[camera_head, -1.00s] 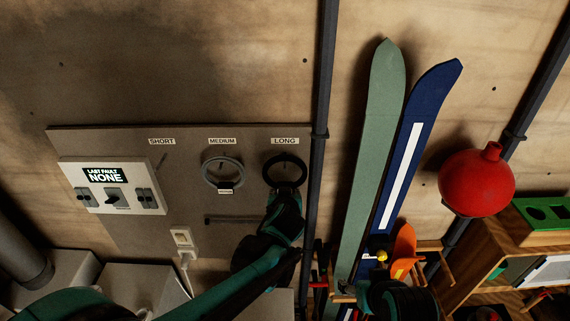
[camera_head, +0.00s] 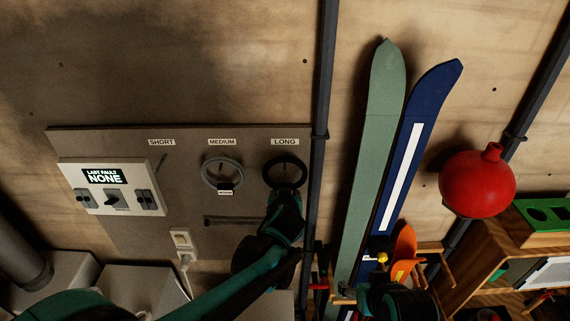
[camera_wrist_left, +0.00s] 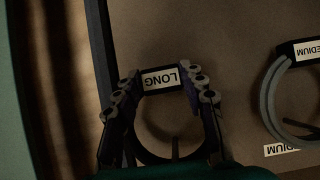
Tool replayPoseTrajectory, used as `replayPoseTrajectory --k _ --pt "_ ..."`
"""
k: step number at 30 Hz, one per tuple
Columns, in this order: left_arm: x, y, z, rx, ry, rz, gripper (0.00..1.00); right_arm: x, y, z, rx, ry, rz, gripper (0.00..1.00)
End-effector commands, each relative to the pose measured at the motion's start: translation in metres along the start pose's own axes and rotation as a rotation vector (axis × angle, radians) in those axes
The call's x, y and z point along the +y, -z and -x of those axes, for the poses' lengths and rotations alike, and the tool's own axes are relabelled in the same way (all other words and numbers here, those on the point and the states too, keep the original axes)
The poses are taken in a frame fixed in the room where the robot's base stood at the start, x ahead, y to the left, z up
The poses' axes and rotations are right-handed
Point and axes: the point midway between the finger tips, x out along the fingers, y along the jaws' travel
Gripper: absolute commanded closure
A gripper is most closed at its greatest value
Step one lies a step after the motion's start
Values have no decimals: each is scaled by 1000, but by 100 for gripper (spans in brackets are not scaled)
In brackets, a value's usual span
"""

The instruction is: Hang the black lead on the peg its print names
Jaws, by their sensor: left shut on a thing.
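The black lead (camera_head: 285,157), a coiled ring, is in front of the board just below the LONG label (camera_head: 284,142). My left gripper (camera_head: 284,196) is shut on its lower end. In the left wrist view the fingertips (camera_wrist_left: 160,82) flank a white print reading LONG (camera_wrist_left: 160,78), upside down there. The LONG peg (camera_wrist_left: 175,148) shows inside the ring's outline; whether the ring rests on it I cannot tell. My right gripper (camera_head: 385,298) is low in front of the skis, its fingers unclear.
A grey lead (camera_head: 222,160) hangs at MEDIUM (camera_head: 222,142); the SHORT (camera_head: 161,142) spot has no lead. A dark vertical pipe (camera_head: 322,80) runs close right of the black lead. A fault panel (camera_head: 110,187), socket (camera_head: 182,240), skis (camera_head: 372,140) and red float (camera_head: 477,184) stand around.

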Motion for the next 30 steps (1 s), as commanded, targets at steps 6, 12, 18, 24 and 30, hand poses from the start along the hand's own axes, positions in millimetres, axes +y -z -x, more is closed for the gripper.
replayPoseTrajectory --k 6,12,18,24,30 --pt "0 -1 0 1 0 0 99 0 0 -1 0 0 0 35" --pt "0 -1 -1 1 0 0 35 0 -1 -1 0 0 0 35" --pt "0 -1 -1 0 0 0 35 0 -1 -1 0 0 0 35" --pt "0 -1 5 0 -1 -1 35 0 -1 -1 0 0 0 35" --pt "0 -2 38 0 -2 -2 35 0 -1 -1 0 0 0 35"
